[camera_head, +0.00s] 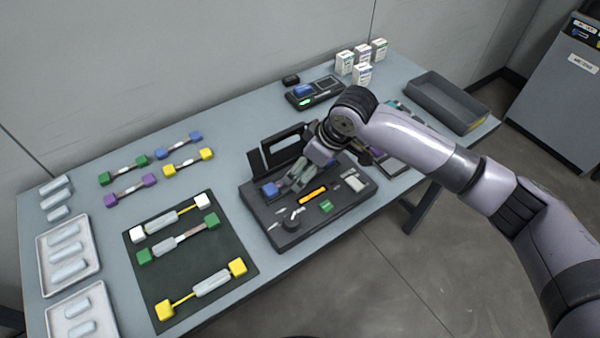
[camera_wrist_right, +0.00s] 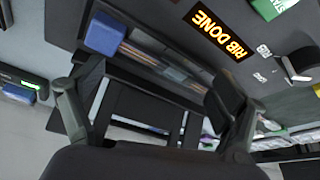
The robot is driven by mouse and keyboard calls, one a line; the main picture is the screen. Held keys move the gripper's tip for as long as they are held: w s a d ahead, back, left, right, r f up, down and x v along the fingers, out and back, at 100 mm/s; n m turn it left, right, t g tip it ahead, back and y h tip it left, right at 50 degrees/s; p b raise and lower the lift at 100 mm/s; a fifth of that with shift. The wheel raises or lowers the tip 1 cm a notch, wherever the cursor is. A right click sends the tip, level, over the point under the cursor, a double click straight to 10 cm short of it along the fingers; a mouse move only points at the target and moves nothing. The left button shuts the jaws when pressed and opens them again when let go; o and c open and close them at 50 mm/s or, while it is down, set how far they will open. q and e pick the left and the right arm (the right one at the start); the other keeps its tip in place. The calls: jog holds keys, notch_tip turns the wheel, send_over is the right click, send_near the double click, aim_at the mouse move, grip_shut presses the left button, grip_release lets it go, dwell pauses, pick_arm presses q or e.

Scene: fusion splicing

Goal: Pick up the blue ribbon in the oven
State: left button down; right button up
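The blue ribbon's blue end block (camera_head: 269,190) sits at the left of the dark machine (camera_head: 262,238) on the table. In the right wrist view the block (camera_wrist_right: 105,34) is at the upper left, and the thin ribbon (camera_wrist_right: 165,64) runs right from it in a slot. The far end is hidden behind a finger. My right gripper (camera_head: 297,178) is over the machine beside the block. Its fingers are apart in the right wrist view (camera_wrist_right: 155,85), with nothing held between them. The machine's orange display (camera_wrist_right: 221,36) reads "RIB DONE". My left gripper is not in view.
A raised dark lid (camera_head: 280,145) stands behind the slot. A small device (camera_head: 315,95) with a green light and blue block is further back. White boxes (camera_head: 362,74), a grey bin (camera_head: 447,102) and a dark mat (camera_head: 190,265) with ribbons are on the table.

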jog(key=shift+s+d, duration=0.1)
jog(key=shift+d, duration=0.05)
jog(key=c, duration=1.6)
